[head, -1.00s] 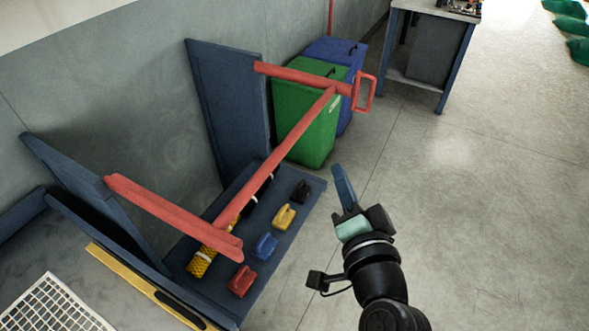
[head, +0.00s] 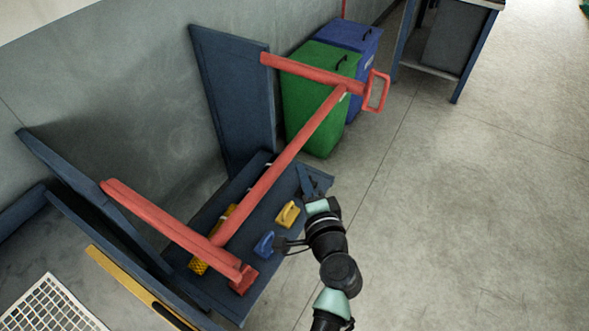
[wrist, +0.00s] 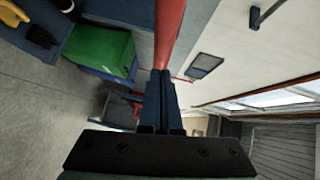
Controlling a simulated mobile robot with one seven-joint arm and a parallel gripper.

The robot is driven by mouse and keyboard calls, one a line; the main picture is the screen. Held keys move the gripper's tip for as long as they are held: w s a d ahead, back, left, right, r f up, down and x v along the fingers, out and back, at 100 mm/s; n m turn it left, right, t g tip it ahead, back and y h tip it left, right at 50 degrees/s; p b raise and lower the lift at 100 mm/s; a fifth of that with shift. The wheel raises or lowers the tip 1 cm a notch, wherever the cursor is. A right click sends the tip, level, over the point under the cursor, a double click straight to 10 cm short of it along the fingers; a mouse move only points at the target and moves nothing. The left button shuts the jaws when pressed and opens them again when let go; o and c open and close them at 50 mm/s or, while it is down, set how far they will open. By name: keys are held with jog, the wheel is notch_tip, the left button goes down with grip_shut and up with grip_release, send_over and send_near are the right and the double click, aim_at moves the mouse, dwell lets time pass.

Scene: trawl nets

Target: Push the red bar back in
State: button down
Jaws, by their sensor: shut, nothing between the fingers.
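The red bar (head: 285,158) runs slantwise above a blue shelf (head: 262,205), between two red side arms. The far arm (head: 310,74) ends in a red loop handle (head: 377,91); the near arm (head: 170,228) reaches out from a blue upright panel. My gripper (head: 303,166) is shut and empty, to the right of the bar over the shelf's outer edge. In the wrist view a red bar (wrist: 168,30) lies straight beyond the fingertips (wrist: 160,76). I cannot tell whether they touch it.
Blue (head: 264,243), yellow (head: 288,214) and red (head: 244,280) handled blocks sit on the shelf; my arm hides part of it. Green (head: 320,95) and blue (head: 345,45) bins stand behind. A bench (head: 450,50) stands at back right. The floor at right is clear.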

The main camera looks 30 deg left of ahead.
jog(key=shift+a+f, duration=0.15)
jog(key=shift+a, duration=0.95)
